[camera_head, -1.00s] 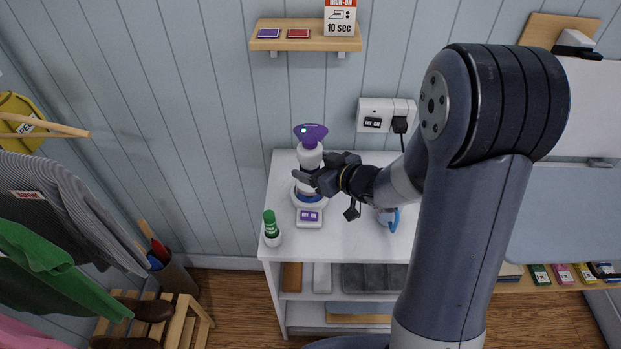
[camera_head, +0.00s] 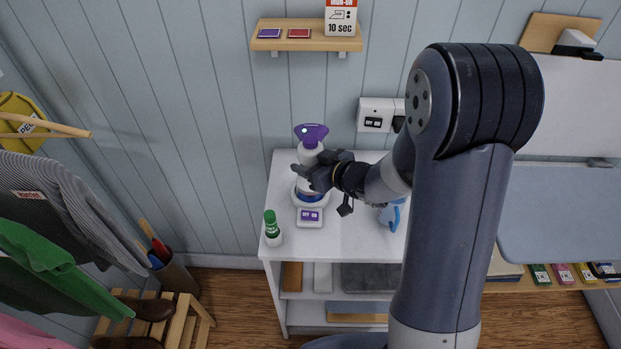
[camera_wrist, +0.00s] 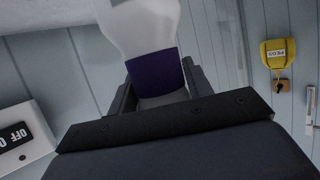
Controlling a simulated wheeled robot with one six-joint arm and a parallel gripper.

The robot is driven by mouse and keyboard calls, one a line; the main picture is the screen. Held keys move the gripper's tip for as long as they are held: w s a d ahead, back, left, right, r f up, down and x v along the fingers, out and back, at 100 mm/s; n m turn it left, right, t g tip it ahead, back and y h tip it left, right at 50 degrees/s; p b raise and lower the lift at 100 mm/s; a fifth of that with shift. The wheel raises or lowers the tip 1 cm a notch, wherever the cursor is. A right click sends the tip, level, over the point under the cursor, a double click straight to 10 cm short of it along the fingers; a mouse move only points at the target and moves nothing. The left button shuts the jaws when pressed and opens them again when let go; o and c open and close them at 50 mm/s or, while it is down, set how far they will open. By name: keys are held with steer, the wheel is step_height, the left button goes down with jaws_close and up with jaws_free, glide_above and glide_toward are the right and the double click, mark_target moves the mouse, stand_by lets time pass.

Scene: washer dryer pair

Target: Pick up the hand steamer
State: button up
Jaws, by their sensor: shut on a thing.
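The hand steamer (camera_head: 309,155) has a purple head and a white body. My gripper (camera_head: 312,178) comes in from the right and is shut on the steamer's body below the purple head. In the wrist view, the steamer's white part and purple band (camera_wrist: 152,67) sit between the fingers of my gripper (camera_wrist: 160,90). The gripper hides part of the steamer's middle.
A green-capped bottle (camera_head: 271,228) stands at the table's front left. A blue-and-white item (camera_head: 390,215) stands right of the base, partly behind my arm. A clothes rack with garments (camera_head: 60,215) is at the left.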

mark_target(309, 138)
steer(key=shift+r, duration=0.15)
step_height(309, 138, up, 10)
steer(key=shift+f+p, duration=0.1)
steer(key=shift+p, duration=0.95)
